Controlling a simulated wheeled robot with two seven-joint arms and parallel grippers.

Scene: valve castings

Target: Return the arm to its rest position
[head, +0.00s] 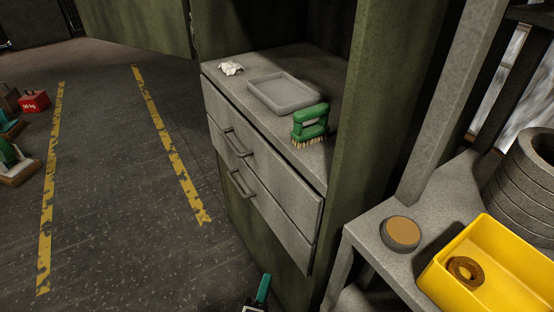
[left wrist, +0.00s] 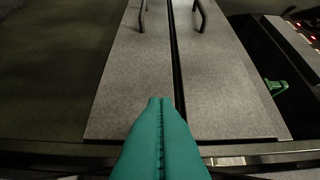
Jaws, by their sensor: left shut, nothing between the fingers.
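My left gripper (head: 262,291) shows at the bottom edge of the head view, in front of the green cabinet and below its drawers. In the left wrist view its teal fingers (left wrist: 160,130) are shut together with nothing between them. They point toward the grey drawer fronts (left wrist: 215,80) and their dark handles. I cannot tell the exact gap to the cabinet. Both drawers (head: 245,165) look closed. My right gripper is not in view.
On the cabinet's shelf are a crumpled white rag (head: 231,68), a grey tray (head: 284,105) and a green brush (head: 310,125). A bench at right holds a round tin (head: 400,234) and a yellow bin (head: 500,295) with a ring (head: 465,271).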

